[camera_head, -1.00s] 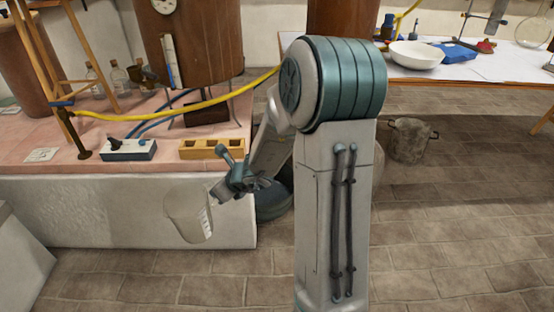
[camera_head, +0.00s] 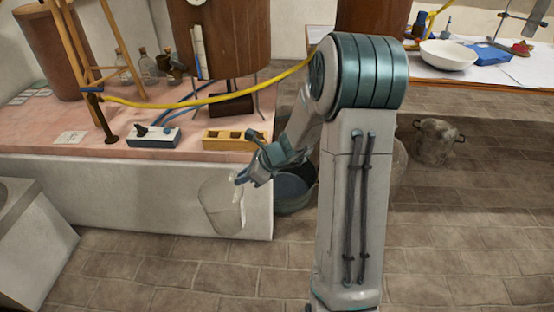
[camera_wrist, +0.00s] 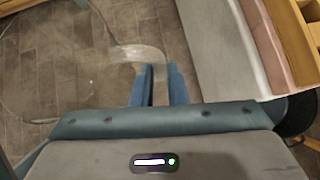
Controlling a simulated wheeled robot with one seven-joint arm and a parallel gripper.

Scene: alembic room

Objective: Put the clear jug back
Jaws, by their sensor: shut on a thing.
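The clear jug (camera_head: 220,208) hangs from my gripper (camera_head: 240,178) in the head view, in front of the white side of the pink-topped bench (camera_head: 130,211). It is see-through and slightly tilted. In the wrist view the two blue fingers of my gripper (camera_wrist: 158,72) are close together at the jug's clear rim or handle (camera_wrist: 138,53). The jug's faint round outline shows over the floor. Its lower edge is hard to make out.
A dark tub (camera_head: 293,190) stands on the floor beside the bench. A metal pot (camera_head: 437,143) stands further right.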

